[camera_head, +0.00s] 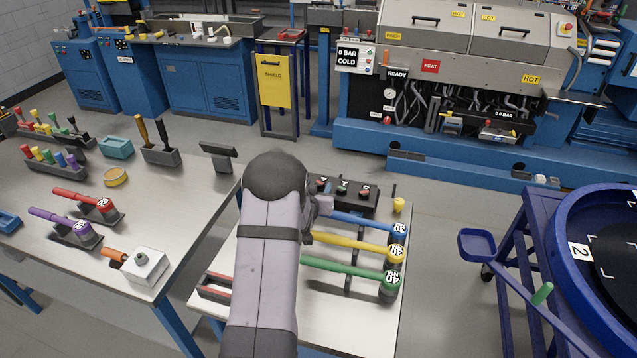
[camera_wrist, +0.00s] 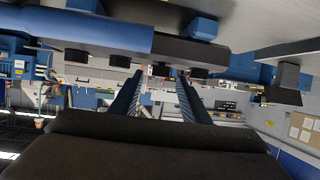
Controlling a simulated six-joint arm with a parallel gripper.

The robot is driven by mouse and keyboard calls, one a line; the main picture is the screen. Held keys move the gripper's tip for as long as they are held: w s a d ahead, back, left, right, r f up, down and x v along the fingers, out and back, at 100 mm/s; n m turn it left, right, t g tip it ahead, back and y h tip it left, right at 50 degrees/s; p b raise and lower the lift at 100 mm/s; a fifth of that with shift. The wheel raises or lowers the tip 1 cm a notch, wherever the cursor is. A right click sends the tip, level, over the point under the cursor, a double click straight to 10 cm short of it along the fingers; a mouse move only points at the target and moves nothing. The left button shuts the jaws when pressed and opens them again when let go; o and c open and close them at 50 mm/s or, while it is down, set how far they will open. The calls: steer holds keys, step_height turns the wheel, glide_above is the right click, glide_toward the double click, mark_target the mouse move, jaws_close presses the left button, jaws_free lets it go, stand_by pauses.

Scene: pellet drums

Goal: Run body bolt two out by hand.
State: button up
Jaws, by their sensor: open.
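No body bolt marked two can be made out in either view. The grey moulding machine (camera_head: 440,70) stands at the back right with signs reading READY, HEAT, HOT and 0 BAR COLD. Small parts under its cover are too small to tell apart. My gripper (camera_wrist: 160,76) shows in the wrist view as two dark, ridged fingers standing apart with nothing between them. A dark bar with several round black knobs (camera_wrist: 120,61) crosses the view near the fingertips; contact cannot be judged. In the head view my arm hides most of the gripper.
Blue, yellow and green long-handled tools (camera_head: 350,240) lie on the near bench right of my arm. The left bench (camera_head: 150,210) holds red and purple tools, racks and a white box (camera_head: 145,266). A blue drum (camera_head: 572,230) marked 2 stands right. Open floor lies beyond the benches.

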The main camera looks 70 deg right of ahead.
mark_target(320, 185)
steer(key=shift+p+x, duration=0.3)
steer(key=shift+x, duration=0.75)
steer(key=shift+d, duration=0.1)
steer(key=shift+c, duration=0.7)
steer(key=c, duration=0.9)
steer(key=shift+s+n+t+b, duration=0.1)
steer(key=shift+n+t+b, duration=0.2)
steer(key=shift+b, duration=0.3)
steer(key=shift+t+b, duration=0.3)
steer(key=shift+b, duration=0.1)
steer(key=shift+s+d+r+n+t+y+b, duration=0.1)
steer(key=shift+n+t+y+b, duration=0.15)
steer(key=shift+n+t, duration=0.3)
steer(key=shift+s+n+t+y+b, duration=0.1)
steer(key=shift+n+t+y+b, duration=0.05)
steer(key=shift+n+t+b, duration=0.3)
steer(key=shift+n, duration=0.3)
